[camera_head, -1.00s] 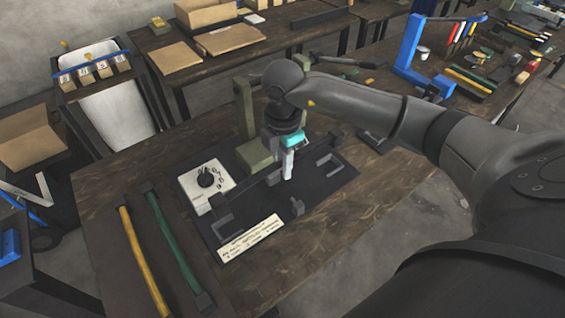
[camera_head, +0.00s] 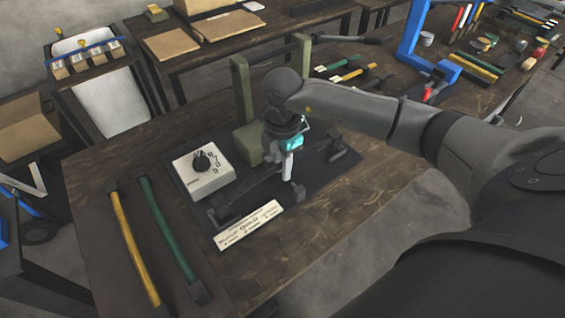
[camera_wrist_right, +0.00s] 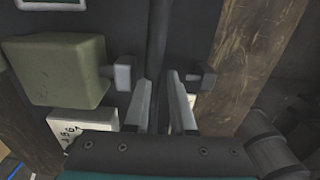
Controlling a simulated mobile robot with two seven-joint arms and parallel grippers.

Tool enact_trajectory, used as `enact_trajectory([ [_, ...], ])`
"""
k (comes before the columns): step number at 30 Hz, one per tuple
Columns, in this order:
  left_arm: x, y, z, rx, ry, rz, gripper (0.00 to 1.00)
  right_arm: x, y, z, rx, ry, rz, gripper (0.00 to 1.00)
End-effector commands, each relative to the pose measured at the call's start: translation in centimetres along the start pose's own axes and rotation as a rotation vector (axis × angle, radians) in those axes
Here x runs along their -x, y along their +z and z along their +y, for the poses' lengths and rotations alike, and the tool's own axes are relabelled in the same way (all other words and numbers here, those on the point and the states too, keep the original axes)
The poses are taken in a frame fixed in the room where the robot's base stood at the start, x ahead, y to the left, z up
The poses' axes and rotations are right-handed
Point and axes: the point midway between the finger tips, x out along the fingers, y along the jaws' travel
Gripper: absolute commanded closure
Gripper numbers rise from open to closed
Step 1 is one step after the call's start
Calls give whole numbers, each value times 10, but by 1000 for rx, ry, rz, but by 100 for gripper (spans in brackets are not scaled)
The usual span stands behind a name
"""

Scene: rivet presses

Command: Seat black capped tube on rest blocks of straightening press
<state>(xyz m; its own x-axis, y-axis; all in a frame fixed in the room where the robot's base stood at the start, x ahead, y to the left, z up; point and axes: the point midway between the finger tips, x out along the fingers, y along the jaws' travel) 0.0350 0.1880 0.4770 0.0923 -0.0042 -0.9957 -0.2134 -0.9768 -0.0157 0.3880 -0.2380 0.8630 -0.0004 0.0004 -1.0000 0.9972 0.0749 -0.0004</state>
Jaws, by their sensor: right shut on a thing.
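My right gripper (camera_head: 285,172) is shut on the black capped tube (camera_head: 258,186), low over the straightening press, and points down. The tube lies across the press's dark base plate (camera_head: 312,182), from lower left to upper right. Its left end is near a dark rest block (camera_head: 222,212), its right end near another rest block (camera_head: 342,150). I cannot tell whether it touches them. In the right wrist view the dark tube (camera_wrist_right: 157,35) runs between the fingers (camera_wrist_right: 160,100). The gripper hides the tube's middle. My left gripper is out of view.
The olive press frame (camera_head: 243,100) stands close behind my gripper. A white dial box (camera_head: 203,170) and label plate (camera_head: 248,226) flank the tube's left end. Yellow (camera_head: 135,248) and green (camera_head: 168,230) capped tubes lie at left. Bare tabletop is in front.

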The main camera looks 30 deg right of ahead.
Motion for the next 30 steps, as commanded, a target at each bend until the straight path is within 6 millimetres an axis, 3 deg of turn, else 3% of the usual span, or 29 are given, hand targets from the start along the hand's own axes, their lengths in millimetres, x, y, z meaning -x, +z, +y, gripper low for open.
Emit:
enact_trajectory([
  [30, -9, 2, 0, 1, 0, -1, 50, -15, 0, 0, 0, 1, 0, 100],
])
